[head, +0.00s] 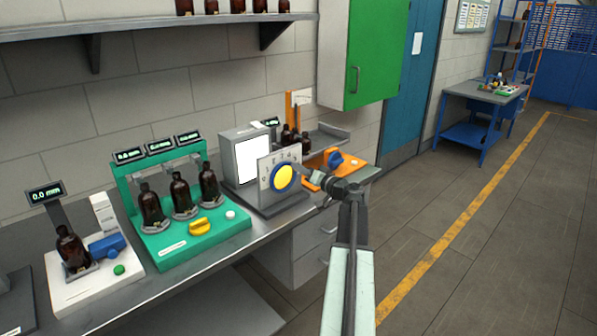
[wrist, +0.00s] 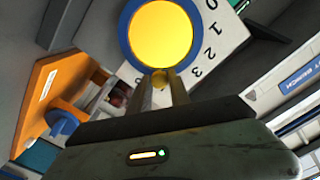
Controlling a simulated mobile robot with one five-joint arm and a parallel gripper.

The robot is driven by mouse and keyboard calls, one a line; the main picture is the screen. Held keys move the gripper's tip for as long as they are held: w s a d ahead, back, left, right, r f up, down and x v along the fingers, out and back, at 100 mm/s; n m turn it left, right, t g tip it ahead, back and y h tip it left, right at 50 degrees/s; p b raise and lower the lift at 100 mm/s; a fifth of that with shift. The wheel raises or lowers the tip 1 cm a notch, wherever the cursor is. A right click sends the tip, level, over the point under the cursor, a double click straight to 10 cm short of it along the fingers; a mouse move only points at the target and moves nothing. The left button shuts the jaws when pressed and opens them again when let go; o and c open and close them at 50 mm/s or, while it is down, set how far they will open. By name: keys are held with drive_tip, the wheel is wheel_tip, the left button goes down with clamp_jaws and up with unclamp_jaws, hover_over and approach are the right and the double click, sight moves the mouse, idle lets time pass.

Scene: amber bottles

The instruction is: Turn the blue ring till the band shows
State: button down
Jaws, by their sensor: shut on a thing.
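The blue ring (head: 274,184) surrounds a yellow disc (head: 285,176) on an upright pale plate with printed numbers. In the wrist view the blue ring (wrist: 125,42) is large at the top, with 0, 1, 2 and 3 on the plate to its right. My gripper (wrist: 161,80) is shut on a small yellow knob (wrist: 161,77) at the ring's edge. In the head view my gripper (head: 300,168) reaches the ring from the right. The lit panel (head: 252,160) behind the plate looks plain white; I see no band on it.
Left of the ring stands a green stand (head: 186,238) with brown bottles and a yellow handle. Farther left is a white stand (head: 100,282) with one bottle. An orange stand (head: 314,178) with a blue knob is close behind my gripper. The floor at right is clear.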

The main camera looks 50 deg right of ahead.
drive_tip(key=c, duration=1.2)
unclamp_jaws()
drive_tip(key=shift+c, duration=0.2)
drive_tip(key=s, duration=0.7)
drive_tip(key=shift+s+a, duration=0.3)
drive_tip(key=shift+s, duration=0.05)
drive_tip(key=shift+s, duration=0.1)
